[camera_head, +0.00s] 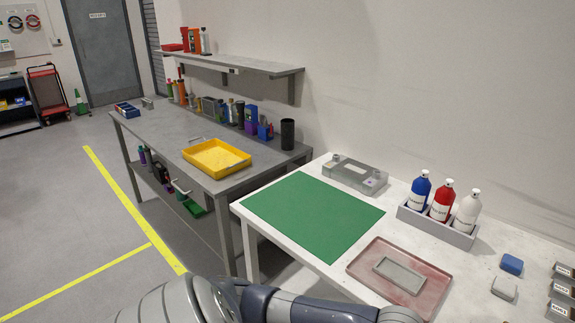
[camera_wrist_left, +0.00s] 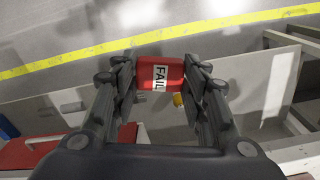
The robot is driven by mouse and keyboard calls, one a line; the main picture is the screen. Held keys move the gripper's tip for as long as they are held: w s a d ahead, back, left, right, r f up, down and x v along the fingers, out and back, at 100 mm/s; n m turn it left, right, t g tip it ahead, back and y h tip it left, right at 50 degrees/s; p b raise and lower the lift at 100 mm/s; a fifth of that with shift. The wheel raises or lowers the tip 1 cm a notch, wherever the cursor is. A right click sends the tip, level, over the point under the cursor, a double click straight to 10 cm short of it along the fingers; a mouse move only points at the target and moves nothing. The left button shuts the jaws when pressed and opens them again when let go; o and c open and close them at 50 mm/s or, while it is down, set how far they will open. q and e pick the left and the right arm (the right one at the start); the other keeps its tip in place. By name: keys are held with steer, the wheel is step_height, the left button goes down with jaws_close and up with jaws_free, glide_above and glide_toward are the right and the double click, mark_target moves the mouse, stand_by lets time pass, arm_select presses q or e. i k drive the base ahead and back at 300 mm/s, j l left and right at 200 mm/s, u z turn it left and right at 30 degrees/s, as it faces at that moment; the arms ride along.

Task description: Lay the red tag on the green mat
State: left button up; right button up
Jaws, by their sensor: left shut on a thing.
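The red tag (camera_wrist_left: 168,65) has a white label reading FAIL. In the left wrist view my left gripper (camera_wrist_left: 160,72) is shut on it, with a finger at each side. The tag is held above the floor in that view. The green mat (camera_head: 312,213) lies flat and bare on the white table in the head view. The left gripper and the tag are outside the head view, where only a grey and blue arm shows at the bottom edge. My right gripper is in neither view.
On the white table (camera_head: 276,248), a reddish tray (camera_head: 364,261) with a grey plate lies right of the mat. A grey jig box (camera_head: 354,175) stands behind it, and a rack (camera_head: 437,229) holds three bottles. A yellow tray (camera_head: 217,159) sits on the grey bench.

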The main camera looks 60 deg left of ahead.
mark_target(305, 211)
steer(key=k+j, duration=0.1)
steer(key=j, duration=0.7)
steer(key=k+j, duration=0.1)
steer(key=j, duration=1.45)
steer(key=k, duration=0.05)
